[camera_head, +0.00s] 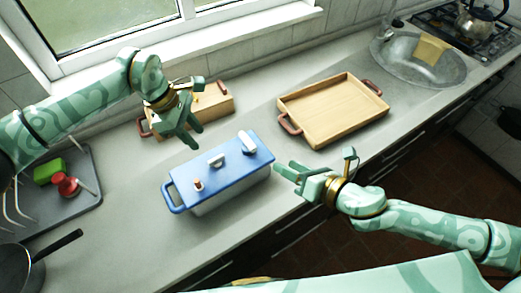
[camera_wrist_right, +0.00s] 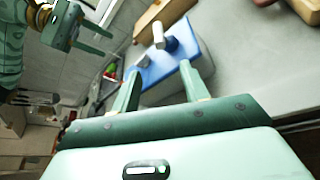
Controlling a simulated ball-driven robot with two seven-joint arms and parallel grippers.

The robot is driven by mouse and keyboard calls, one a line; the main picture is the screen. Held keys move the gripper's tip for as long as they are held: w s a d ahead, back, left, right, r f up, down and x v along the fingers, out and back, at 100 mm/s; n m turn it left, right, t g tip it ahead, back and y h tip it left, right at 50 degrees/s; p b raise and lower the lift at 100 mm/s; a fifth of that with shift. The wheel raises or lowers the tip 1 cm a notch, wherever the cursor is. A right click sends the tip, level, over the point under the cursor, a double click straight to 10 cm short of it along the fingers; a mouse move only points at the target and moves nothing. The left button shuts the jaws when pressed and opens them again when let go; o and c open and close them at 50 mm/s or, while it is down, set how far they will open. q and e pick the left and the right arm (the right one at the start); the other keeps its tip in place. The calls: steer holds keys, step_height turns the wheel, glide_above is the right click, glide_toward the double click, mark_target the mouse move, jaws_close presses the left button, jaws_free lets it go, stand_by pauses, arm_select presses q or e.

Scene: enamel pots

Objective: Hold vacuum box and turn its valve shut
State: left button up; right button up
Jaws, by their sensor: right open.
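The vacuum box (camera_head: 222,172) has a blue lid, a pale body and a blue loop handle at its left end; it sits on the grey counter. Its lid carries a small orange-and-white knob, a white middle piece and a white piece at the right end; I cannot tell which is the valve. My right gripper (camera_head: 284,171) is open and empty beside the box's right end, apart from it. In the right wrist view the blue lid (camera_wrist_right: 150,68) shows beyond its fingers. My left gripper (camera_head: 194,136) is open and empty above and behind the box; it also shows in the wrist view (camera_wrist_right: 104,42).
A wooden tray (camera_head: 335,112) with reddish handles lies right of the box. Another wooden box (camera_head: 215,105) stands behind my left gripper. A grey drainer tray (camera_head: 88,203) with a green block and red item is at left, above a dark pan (camera_head: 25,265). The front counter is bare.

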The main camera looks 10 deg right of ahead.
mark_target(257, 151)
steer(key=x, duration=1.3)
steer(key=shift+w+f, duration=0.1)
